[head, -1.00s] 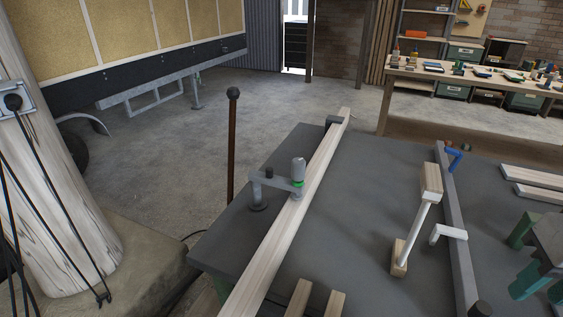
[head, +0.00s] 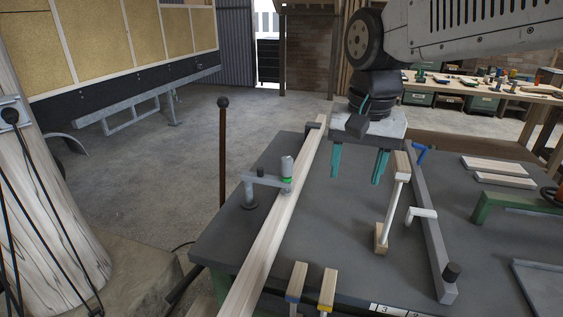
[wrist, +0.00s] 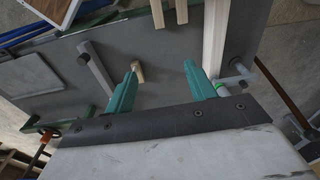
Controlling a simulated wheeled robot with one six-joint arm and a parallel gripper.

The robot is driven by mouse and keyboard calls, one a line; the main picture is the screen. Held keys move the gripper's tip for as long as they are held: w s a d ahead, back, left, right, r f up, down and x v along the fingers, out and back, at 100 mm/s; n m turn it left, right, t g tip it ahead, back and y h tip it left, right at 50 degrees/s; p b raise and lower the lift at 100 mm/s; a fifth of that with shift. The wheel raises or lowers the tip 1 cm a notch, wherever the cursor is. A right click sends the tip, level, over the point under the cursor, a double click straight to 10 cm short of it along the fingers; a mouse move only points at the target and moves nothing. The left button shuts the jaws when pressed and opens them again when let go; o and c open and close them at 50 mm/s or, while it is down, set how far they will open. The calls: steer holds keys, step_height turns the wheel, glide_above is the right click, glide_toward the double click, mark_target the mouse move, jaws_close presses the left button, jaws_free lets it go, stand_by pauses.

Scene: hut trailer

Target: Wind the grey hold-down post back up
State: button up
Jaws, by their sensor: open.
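The grey hold-down post (head: 287,166) is an upright cylinder with a green ring low on it. It sits at the end of a grey bracket arm (head: 264,181) that reaches from a round foot on the dark bench (head: 330,240). Its lower end is over a long pale board (head: 272,240); whether it touches the board I cannot tell. My gripper (head: 357,168) points down with two teal fingers apart and nothing between them, to the right of and beyond the post. In the wrist view, my gripper (wrist: 162,66) has its right finger close to the post (wrist: 222,89), which is partly hidden.
A brown rod with a knob (head: 222,150) rises beyond the bench's left edge. Two wooden-handled tools (head: 312,288) are at the front.

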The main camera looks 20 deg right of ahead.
steer(key=w+a+m, duration=0.1)
steer(key=w+m, duration=0.6)
steer(key=w, duration=0.9)
steer(key=m+g, duration=0.1)
steer(key=m, duration=0.6)
glide_above(287, 158)
step_height(287, 158, down, 7)
steer(key=shift+s, duration=0.1)
steer(key=shift+f, duration=0.35)
step_height(287, 158, down, 7)
steer(key=shift+f, duration=0.15)
steer(key=c, duration=1)
steer(key=shift+o, duration=0.2)
